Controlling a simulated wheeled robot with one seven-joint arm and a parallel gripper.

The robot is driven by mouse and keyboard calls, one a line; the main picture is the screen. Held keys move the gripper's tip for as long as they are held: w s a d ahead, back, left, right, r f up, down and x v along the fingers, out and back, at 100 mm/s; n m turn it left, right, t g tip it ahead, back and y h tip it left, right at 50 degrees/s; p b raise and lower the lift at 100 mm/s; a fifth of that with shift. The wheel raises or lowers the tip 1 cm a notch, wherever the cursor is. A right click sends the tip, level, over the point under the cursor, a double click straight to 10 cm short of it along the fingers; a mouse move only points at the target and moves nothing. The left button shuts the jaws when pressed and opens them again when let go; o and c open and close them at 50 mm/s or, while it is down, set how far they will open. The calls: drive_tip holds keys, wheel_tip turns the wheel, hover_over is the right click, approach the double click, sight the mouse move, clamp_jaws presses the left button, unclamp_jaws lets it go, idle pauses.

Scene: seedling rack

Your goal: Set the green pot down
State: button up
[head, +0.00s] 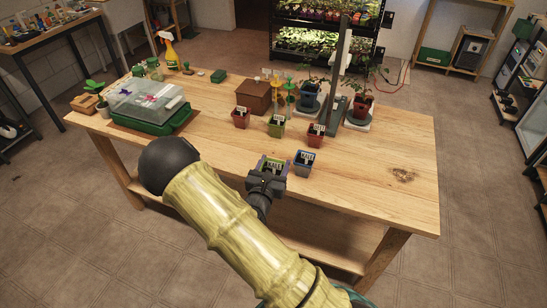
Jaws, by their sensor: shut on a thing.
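My gripper (268,179) is over the front edge of the wooden table (210,93). It is shut on a small square green pot (272,163) with a white label facing up. My gripper hides the near side and base of this pot, so I cannot tell whether it touches the tabletop. A blue-grey pot (303,166) stands close to its right, with a label in it. Another green pot (276,129) stands farther back, between a red pot (240,119) on the left and a red pot (316,134) on the right.
A green propagator tray with a clear lid (146,98) is at the table's left. A brown box (254,96), a dark upright post (339,70) and potted plants (361,105) stand at the back. The table's right part is clear apart from a dark knot mark.

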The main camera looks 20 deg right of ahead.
drive_tip(key=s+f+n+t+y, duration=0.1)
drive_tip(key=s+f+n+y, duration=0.1)
drive_tip(key=f, duration=0.4)
drive_tip(key=s+f+n+t+y, duration=0.1)
drive_tip(key=s+f+n+y, duration=0.1)
drive_tip(key=f+y, duration=0.2)
drive_tip(key=s+a+f+n+y, duration=0.1)
drive_tip(key=s+f+n+y, duration=0.1)
drive_tip(key=f, duration=0.6)
drive_tip(key=shift+s+f+n+t+y, duration=0.3)
drive_tip(key=shift+s+f+t+y, duration=0.15)
drive_tip(key=shift+y, duration=0.35)
drive_tip(key=shift+r, duration=0.25)
